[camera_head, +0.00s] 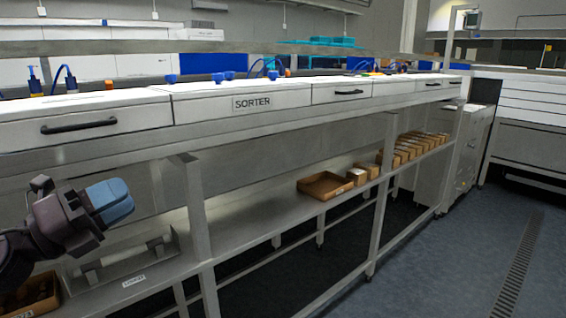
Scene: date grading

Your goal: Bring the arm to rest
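My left gripper (112,201) is at the lower left, in front of the steel bench's lower shelf. Its blue fingertips lie close together with no gap showing and nothing seen between them. It is apart from the bench in the picture, but its exact distance from the frame is hard to judge. My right gripper is not in view.
The bench marked SORTER (252,103) runs across the view with drawers on top. A shallow brown box (325,187) and several small boxes stand on its lower shelf (245,222). A steel tray (125,268) is below my gripper. Blue floor (450,245) is clear at right.

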